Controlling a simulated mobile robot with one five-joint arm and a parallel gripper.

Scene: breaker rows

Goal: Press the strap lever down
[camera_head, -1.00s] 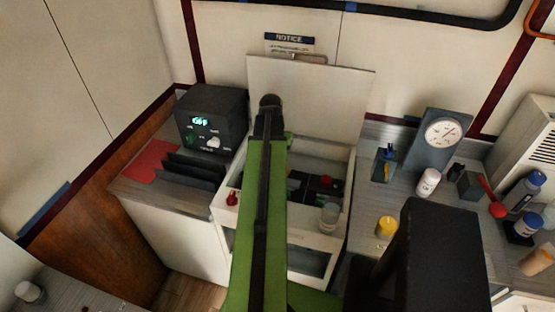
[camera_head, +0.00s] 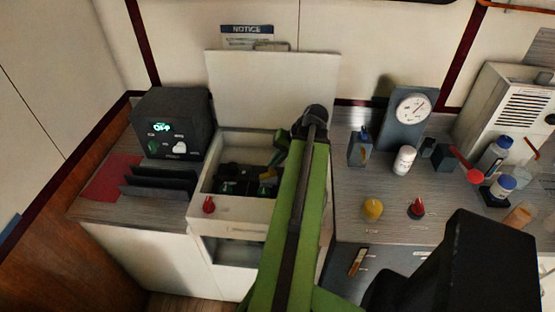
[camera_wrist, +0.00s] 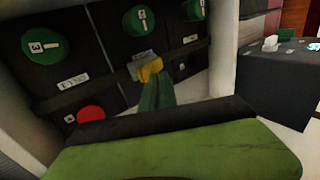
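The dark unit (camera_head: 232,172) with green caps sits inside the open white chest. A small grey strap lever (camera_wrist: 140,58) sits on the strap. My gripper (camera_wrist: 151,72) has green fingers with yellow tips, held close together with no visible gap or object between them. The tips overlap the lever; whether they touch it I cannot tell. In the head view, my gripper (camera_head: 269,172) reaches down into the chest, partly hidden by my arm.
The chest's raised lid (camera_head: 270,85) stands behind. A red knob (camera_head: 208,205) is on its front rim, and a dark display box (camera_head: 172,122) is at left. A gauge (camera_head: 412,108), bottles, and yellow (camera_head: 373,208) and red knobs crowd the right counter.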

